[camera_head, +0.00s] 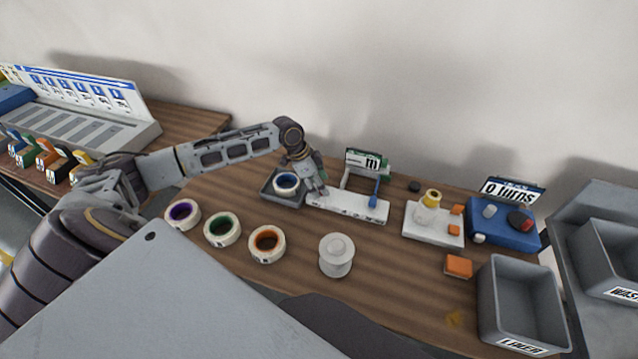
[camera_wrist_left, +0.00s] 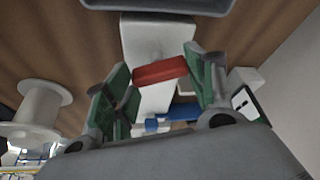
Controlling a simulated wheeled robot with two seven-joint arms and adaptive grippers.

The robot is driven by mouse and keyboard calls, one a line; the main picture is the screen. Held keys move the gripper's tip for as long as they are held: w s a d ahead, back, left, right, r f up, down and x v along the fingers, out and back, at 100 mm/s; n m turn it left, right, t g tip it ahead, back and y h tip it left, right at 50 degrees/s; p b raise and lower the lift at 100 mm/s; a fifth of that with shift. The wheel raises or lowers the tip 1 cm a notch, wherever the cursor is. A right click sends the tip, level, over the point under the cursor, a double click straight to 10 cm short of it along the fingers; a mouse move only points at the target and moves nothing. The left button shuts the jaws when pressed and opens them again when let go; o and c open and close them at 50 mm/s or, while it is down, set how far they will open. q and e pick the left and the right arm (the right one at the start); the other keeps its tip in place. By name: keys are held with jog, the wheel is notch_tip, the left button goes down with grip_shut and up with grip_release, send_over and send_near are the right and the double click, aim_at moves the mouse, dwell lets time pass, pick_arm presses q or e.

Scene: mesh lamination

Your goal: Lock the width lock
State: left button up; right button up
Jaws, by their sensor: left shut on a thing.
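The white device (camera_head: 345,206) is a long white base on the table, with a dark frame, a blue handle (camera_head: 374,200) and an "m" sign (camera_head: 367,162) behind. My left gripper (camera_head: 318,188) is at its left end. In the left wrist view, my left gripper (camera_wrist_left: 158,84) has its green fingers on either side of a red bar (camera_wrist_left: 160,71), shut on its ends. The red bar lies across the white base (camera_wrist_left: 158,42) and appears to be the width lock. It is hidden behind the gripper in the head view. My right gripper is out of view.
Several tape rolls (camera_head: 222,230) and a white spool (camera_head: 336,254) are in front. A white fixture (camera_head: 433,234), a blue unit (camera_head: 503,226) and a grey bin (camera_head: 519,306) are right.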

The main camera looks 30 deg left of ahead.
pick_arm(q)
jog(key=shift+m+g+p, duration=0.3)
jog(key=shift+m+p, duration=0.45)
jog(key=shift+m, duration=0.05)
jog(key=shift+w+m+g+h+p, duration=0.15)
jog(key=shift+m+g+h+p, duration=0.2)
jog(key=shift+m, duration=0.85)
jog(key=o, duration=1)
jog(key=shift+a+r, duration=0.1)
